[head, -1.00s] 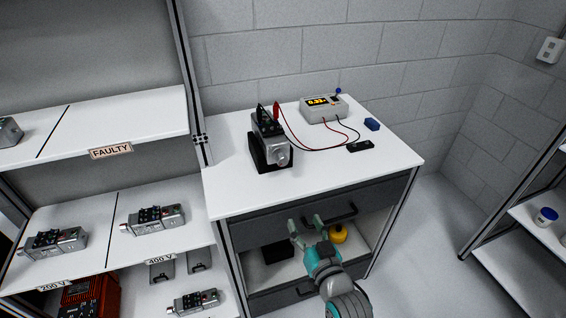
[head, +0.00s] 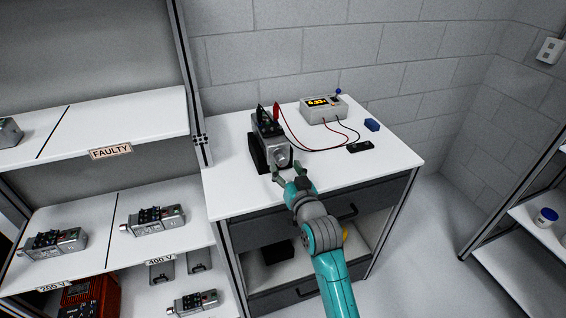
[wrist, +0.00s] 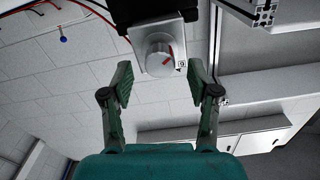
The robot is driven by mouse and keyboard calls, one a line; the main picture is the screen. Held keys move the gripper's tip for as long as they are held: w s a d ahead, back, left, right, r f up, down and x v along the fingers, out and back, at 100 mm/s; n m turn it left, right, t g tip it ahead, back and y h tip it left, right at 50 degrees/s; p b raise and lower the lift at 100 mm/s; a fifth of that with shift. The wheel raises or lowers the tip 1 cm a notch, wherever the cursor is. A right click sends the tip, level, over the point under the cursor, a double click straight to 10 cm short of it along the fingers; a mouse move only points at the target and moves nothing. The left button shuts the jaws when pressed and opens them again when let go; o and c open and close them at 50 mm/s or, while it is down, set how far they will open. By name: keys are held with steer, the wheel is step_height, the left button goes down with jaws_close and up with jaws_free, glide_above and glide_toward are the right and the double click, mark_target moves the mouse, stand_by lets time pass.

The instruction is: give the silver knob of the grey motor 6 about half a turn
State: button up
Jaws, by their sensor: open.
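The grey motor (head: 270,130) sits in a black holder (head: 256,153) on the white bench, its front end towards me. A small printed tag is beside the mark. My gripper (wrist: 161,84) is open. Its two fingers are left and right of the knob in the wrist view, apart from it. In the head view my gripper (head: 285,170) is just in front of the motor and partly covers its lower front.
A meter (head: 324,109) with a lit display stands behind, its red and black leads running to the motor. Shelves with more motors (head: 153,220) stand left. The bench's right front is clear.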

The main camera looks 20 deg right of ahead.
mark_target(283, 163)
steer(key=shift+w, duration=1.55)
jaws_close()
steer(key=shift+n, duration=0.4)
